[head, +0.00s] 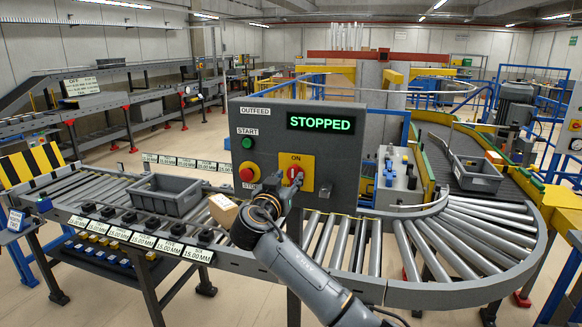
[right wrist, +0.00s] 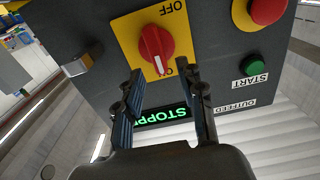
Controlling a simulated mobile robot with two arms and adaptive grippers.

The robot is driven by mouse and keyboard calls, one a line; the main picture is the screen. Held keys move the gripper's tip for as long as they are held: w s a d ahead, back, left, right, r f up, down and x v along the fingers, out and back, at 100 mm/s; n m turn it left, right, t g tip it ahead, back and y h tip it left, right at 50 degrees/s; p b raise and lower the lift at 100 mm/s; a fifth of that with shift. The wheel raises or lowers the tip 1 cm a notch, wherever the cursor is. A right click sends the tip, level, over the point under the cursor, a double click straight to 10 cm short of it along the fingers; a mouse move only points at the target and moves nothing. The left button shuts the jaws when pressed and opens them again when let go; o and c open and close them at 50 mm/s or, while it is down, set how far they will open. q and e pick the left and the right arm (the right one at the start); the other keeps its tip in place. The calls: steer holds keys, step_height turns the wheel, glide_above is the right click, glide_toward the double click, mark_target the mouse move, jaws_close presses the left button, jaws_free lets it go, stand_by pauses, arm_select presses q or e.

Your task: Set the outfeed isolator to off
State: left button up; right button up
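The outfeed isolator is a red rotary knob (right wrist: 154,47) with a white pointer line on a yellow plate (head: 309,172). Its pointer is turned towards the ON mark; in the right wrist view, which is roughly upside down, the OFF mark shows at the other end of the plate. My right gripper (right wrist: 160,72) is open, with its two fingers apart at the ON end of the knob, and nothing is held. In the head view the right gripper (head: 287,190) covers the lower part of the knob and plate; contact cannot be told. My left gripper is not in view.
The grey control panel (head: 345,165) carries a green START button (head: 247,168), a red stop button (head: 246,174) and a display (head: 320,123) reading STOPPED. A small metal latch (head: 325,190) juts out beside the plate. A grey tote (head: 163,194) and a cardboard box (head: 223,209) sit on the rollers.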

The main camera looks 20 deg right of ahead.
mark_target(294, 176)
steer(key=shift+p+x, duration=0.35)
steer(key=shift+x, duration=1.1)
steer(key=shift+c, duration=0.2)
jaws_close()
